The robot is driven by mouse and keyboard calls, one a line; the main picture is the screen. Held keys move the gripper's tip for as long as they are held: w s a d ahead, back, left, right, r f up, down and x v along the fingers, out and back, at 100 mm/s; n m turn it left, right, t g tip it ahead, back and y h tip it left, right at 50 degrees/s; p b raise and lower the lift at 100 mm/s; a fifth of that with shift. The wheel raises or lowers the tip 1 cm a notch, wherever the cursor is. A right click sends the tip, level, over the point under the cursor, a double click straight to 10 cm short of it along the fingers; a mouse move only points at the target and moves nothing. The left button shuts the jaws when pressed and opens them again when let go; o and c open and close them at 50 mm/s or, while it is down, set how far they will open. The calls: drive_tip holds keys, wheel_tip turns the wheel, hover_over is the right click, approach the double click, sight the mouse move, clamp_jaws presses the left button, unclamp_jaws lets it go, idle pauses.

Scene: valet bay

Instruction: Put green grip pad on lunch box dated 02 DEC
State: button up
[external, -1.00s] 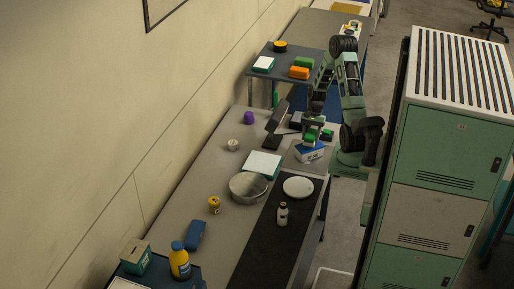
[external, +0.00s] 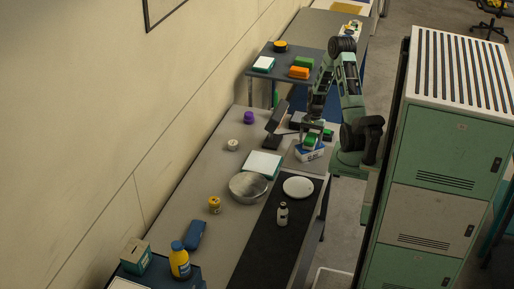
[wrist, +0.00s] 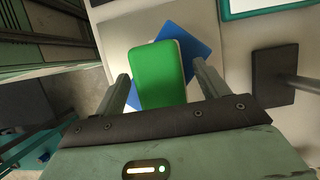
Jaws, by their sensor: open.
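The green grip pad (wrist: 161,74) lies on top of a blue-lidded box (wrist: 203,62), turned at an angle to it. In the external view the green pad (external: 310,141) tops the blue and white box (external: 311,154), which has dark marks on its side too small to read as a date. My gripper (wrist: 161,71) is open, with one finger on each side of the pad and a visible gap to each. In the external view my gripper (external: 312,133) is just above the box, partly hiding the pad.
A dark stand (external: 277,118) and a small green item (external: 328,135) are close to my gripper. A white-topped teal box (external: 263,164), metal bowl (external: 248,186) and white plate (external: 298,187) stand nearer the camera.

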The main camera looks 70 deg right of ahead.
drive_tip(key=b+v, duration=0.3)
drive_tip(key=v, duration=0.9)
drive_tip(key=w+a+r+n+g+h, duration=0.1)
drive_tip(key=w+a+n, duration=0.25)
drive_tip(key=a, duration=0.25)
drive_tip(key=w+a+r+n, duration=0.1)
drive_tip(key=w+a+n, duration=0.1)
drive_tip(key=w+a, duration=0.3)
drive_tip(key=a+r+n+h, duration=0.2)
drive_tip(key=a+n, duration=0.5)
drive_tip(key=a, duration=1)
drive_tip(key=s+a+n+t+h, duration=0.1)
drive_tip(key=s+a+n, duration=1.2)
drive_tip(key=a, duration=0.6)
drive_tip(key=shift+s+r, duration=0.2)
drive_tip(key=shift+s, duration=0.85)
